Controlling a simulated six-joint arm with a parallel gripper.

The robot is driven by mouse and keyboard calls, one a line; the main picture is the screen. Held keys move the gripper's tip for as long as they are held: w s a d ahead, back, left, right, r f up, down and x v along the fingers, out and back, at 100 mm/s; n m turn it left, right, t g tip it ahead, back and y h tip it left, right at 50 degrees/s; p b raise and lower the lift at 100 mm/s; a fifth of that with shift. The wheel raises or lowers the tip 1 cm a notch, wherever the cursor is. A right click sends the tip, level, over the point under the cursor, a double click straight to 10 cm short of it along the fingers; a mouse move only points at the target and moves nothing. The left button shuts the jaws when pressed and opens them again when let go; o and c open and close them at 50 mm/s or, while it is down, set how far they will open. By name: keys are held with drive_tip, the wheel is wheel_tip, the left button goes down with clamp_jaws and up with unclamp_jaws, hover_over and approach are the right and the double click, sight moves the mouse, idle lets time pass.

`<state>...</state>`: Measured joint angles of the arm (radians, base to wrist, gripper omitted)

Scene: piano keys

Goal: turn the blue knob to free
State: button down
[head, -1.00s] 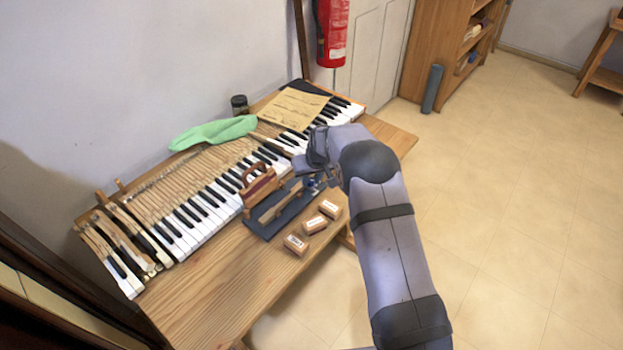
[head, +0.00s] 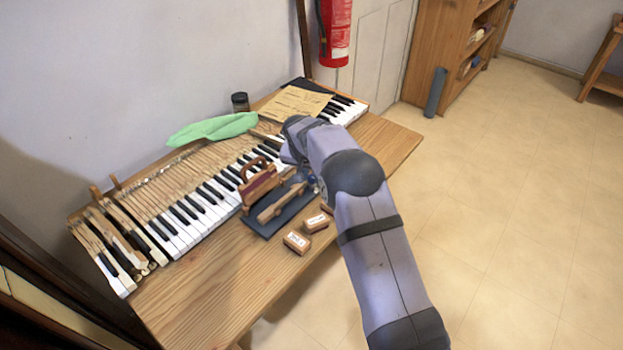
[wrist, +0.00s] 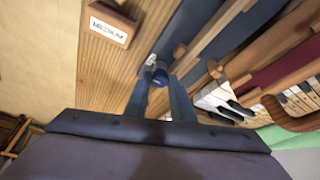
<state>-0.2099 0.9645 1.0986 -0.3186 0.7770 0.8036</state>
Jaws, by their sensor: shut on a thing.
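The blue knob (wrist: 160,75) sits at the end of the dark base (head: 259,228), which bears a wooden bar (head: 283,202). My gripper (wrist: 158,88) is shut on the blue knob, with one finger on each side of it in the wrist view. In the head view, my wrist and forearm cover most of the knob and the fingertips. The knob's turned position cannot be read from these frames.
The piano keyboard (head: 195,212) lies behind the base, with a red-and-wood handled block (head: 258,188) between. Small labelled wooden boxes (head: 296,242) stand in front; one labelled MEDIUM (wrist: 108,24) is near my fingers. The table's front left (head: 200,300) is clear.

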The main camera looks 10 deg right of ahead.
idle(0.4)
drive_tip(key=c, duration=1.5)
unclamp_jaws()
drive_tip(key=shift+c, duration=0.2)
drive_tip(key=b+v, duration=0.2)
drive_tip(key=v, duration=0.5)
drive_tip(key=shift+r, duration=0.15)
drive_tip(key=shift+s, duration=0.15)
